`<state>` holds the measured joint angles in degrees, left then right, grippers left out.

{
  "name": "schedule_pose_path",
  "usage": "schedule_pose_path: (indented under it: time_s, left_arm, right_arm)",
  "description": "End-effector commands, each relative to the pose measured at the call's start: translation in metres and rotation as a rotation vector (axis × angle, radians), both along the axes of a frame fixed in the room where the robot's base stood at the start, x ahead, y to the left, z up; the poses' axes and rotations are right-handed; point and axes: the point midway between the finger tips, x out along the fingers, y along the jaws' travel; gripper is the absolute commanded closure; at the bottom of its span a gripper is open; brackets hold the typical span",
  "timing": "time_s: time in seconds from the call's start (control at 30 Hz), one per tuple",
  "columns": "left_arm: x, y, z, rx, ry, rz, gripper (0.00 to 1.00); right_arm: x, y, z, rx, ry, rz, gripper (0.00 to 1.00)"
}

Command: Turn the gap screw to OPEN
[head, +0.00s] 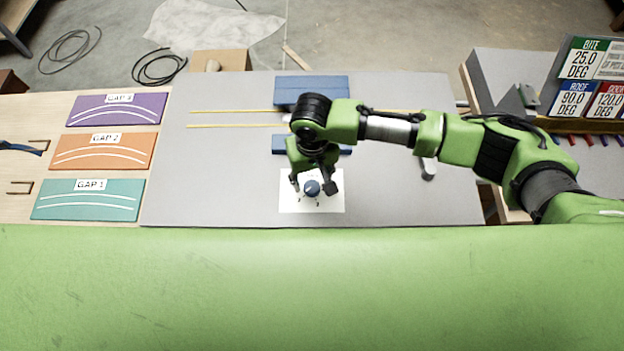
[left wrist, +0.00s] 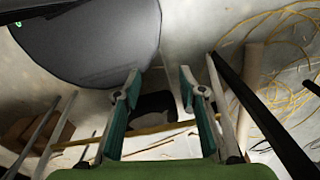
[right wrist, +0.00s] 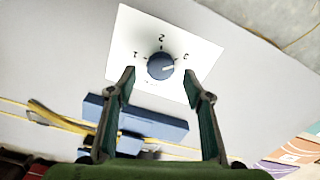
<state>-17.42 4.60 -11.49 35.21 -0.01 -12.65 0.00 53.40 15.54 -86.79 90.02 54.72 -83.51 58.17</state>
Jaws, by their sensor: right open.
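The gap screw shows as a round blue knob (head: 312,188) on a white plate (head: 335,203) near the front edge of the grey table. In the right wrist view the knob (right wrist: 160,66) has a pale pointer line toward its right side, near the 3. The plate (right wrist: 135,35) carries the marks 1, 2 and 3; I cannot read an OPEN mark. My right gripper (head: 313,184) is open above the knob. In the right wrist view its fingertips lie on either side of the knob, apparently apart from it. My left gripper (left wrist: 159,78) is open and empty, away from the plate.
Blue blocks (head: 312,89) and thin yellow strips (head: 235,111) lie behind the plate. Purple, orange and teal cards (head: 88,205) marked GAP lie on the left. Signs with angles (head: 580,62) stand at the right. A green surface (head: 300,285) fills the front.

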Motion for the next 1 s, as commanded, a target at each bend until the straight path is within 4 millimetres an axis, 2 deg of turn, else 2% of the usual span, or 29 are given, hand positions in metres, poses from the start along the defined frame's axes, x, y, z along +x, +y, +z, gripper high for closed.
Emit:
schedule_pose_path:
  time_s: [0.1, 0.23, 0.57, 0.6, 0.73, 1.0]
  left_arm:
    - [0.01, -0.001, 0.007, -0.002, -0.014, 0.0, 0.62]
    - [0.013, -0.002, 0.009, -0.002, -0.02, 0.0, 0.62]
    - [0.01, -0.001, 0.008, -0.002, -0.015, 0.0, 0.62]
    - [0.01, -0.001, 0.008, -0.002, -0.014, 0.0, 0.62]
    - [0.007, -0.001, 0.008, -0.001, -0.011, 0.001, 0.62]
    - [0.006, -0.001, 0.008, -0.001, -0.009, 0.001, 0.62]
  right_arm:
    - [0.0, 0.0, -0.016, -0.001, 0.001, 0.0, 0.53]
    - [0.0, 0.0, -0.029, -0.001, 0.0, 0.001, 0.53]
    - [0.0, 0.0, -0.034, 0.0, -0.001, 0.002, 0.53]
    - [0.0, 0.0, -0.034, 0.0, -0.001, 0.002, 0.56]
    - [0.0, 0.0, -0.034, 0.0, -0.001, 0.001, 0.9]
    - [0.0, 0.0, -0.034, 0.0, -0.001, 0.009, 0.92]
